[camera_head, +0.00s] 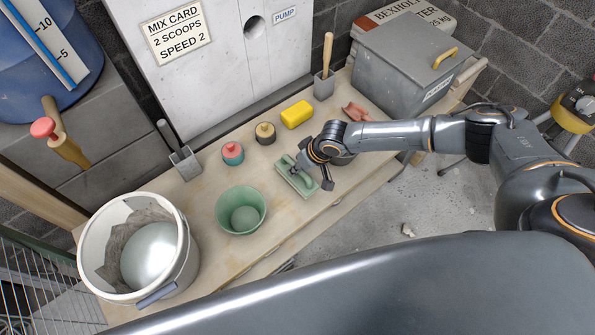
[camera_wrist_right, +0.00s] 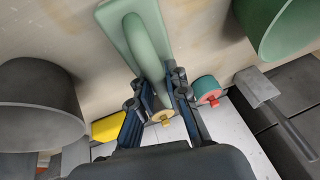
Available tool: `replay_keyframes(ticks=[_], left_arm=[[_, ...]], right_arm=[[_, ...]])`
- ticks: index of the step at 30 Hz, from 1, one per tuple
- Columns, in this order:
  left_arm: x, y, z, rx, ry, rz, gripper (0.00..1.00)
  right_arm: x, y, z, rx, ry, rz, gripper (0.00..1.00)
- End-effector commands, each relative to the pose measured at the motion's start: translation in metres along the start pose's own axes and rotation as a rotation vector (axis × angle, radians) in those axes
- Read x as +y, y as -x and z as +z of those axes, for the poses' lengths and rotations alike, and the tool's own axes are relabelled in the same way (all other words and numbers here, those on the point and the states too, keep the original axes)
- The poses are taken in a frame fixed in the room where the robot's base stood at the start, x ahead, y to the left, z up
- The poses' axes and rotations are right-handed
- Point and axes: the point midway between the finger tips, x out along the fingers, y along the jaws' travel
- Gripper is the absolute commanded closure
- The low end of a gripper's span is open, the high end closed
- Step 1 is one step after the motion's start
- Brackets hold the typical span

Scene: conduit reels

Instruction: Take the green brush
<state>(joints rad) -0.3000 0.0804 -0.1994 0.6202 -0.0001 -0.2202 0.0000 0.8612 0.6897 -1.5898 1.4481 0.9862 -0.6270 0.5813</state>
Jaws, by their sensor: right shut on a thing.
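The green brush (camera_head: 297,183) is a flat pale green block with an arched handle, at the middle of the wooden bench. In the right wrist view the brush (camera_wrist_right: 150,35) shows with its handle running down between the fingers. My right gripper (camera_head: 300,168) is over the brush and shut on its handle. The gripper partly covers the brush in the head view. The brush is at or very near the bench top; I cannot tell whether it touches. My left gripper is not in view.
On the bench (camera_head: 205,205) stand a green pot (camera_head: 241,211), a teal-and-red jar (camera_head: 233,153), a dark jar with a yellow top (camera_head: 265,133), a yellow block (camera_head: 297,114) and a grey lidded box (camera_head: 405,65). A white bucket (camera_head: 185,265) stands at the left.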

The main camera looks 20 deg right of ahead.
Motion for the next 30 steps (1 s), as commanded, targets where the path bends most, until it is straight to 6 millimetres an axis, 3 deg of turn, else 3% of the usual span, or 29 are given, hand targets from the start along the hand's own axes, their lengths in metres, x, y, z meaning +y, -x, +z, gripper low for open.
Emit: replay_keyframes(ticks=[1,10,15,22,30], left_arm=[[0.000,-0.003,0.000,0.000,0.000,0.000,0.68],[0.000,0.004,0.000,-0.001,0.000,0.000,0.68],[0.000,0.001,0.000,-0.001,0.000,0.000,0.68],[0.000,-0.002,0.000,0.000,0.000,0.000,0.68],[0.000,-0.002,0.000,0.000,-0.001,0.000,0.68]], right_arm=[[-0.002,0.010,-0.005,0.006,0.001,-0.002,1.00],[-0.041,0.080,0.019,0.002,0.003,-0.002,1.00],[-0.063,0.103,0.049,-0.001,0.001,-0.002,1.00],[-0.083,0.125,0.071,0.001,0.001,-0.001,1.00],[-0.089,0.132,0.077,0.002,0.001,0.001,1.00]])
